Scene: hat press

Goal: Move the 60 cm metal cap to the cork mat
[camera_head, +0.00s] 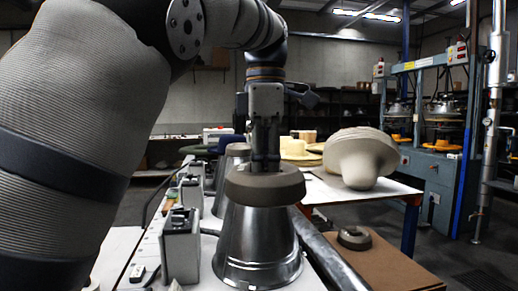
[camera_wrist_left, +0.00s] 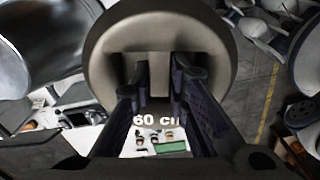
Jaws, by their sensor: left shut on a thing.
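The metal cap (camera_head: 264,187) is a thick, round, brown-grey disc. In the left wrist view the cap (camera_wrist_left: 215,35) has a recess with a bar across it, and a white "60 cm" label shows just below it. My left gripper (camera_head: 265,165) points down and is shut on the bar; its two fingers (camera_wrist_left: 158,80) show on either side of it. In the head view the cap overlaps the top of a shiny metal cone (camera_head: 258,250); I cannot tell whether they touch. A brown board, which looks like the cork mat (camera_head: 385,268), lies at the lower right. My right gripper is not in view.
Another dark ring-shaped cap (camera_head: 354,238) sits on the brown board. More metal cones and grey boxes (camera_head: 181,245) stand left of the held cap. A table (camera_head: 385,192) with a large pale hat form (camera_head: 360,157) stands behind. Blue press machines (camera_head: 430,165) are at the right.

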